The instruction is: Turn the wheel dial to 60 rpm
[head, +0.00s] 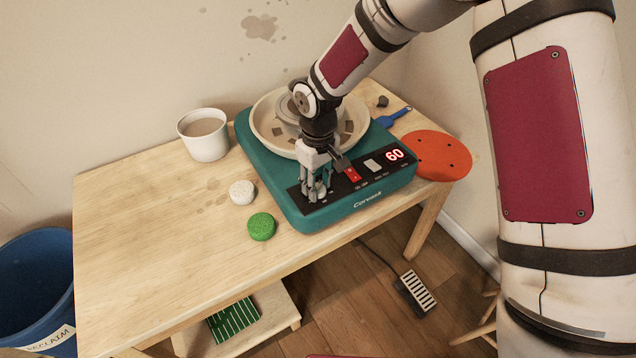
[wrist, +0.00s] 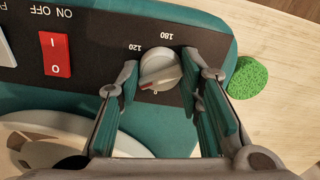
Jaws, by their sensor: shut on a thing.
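The teal pottery wheel (head: 342,210) stands on the table, with a black control panel on its front. Its display (head: 395,155) reads 60 in red digits. The light grey wheel dial (wrist: 160,68) sits between my fingertips, with 120, 180 and 0 printed around it upside down in the wrist view. A small red mark shows on its lower side. My gripper (head: 316,190) is at the left end of the panel, and its teal-padded fingers (wrist: 160,80) are shut on the dial. In the head view the fingers mostly hide the dial.
A red power switch (wrist: 55,54) sits near the dial. A green sponge (head: 262,226) and a white speckled lump (head: 242,192) lie left of the wheel. A mug (head: 204,136) is behind them. An orange disc (head: 443,156) lies right. Bare table is free at left.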

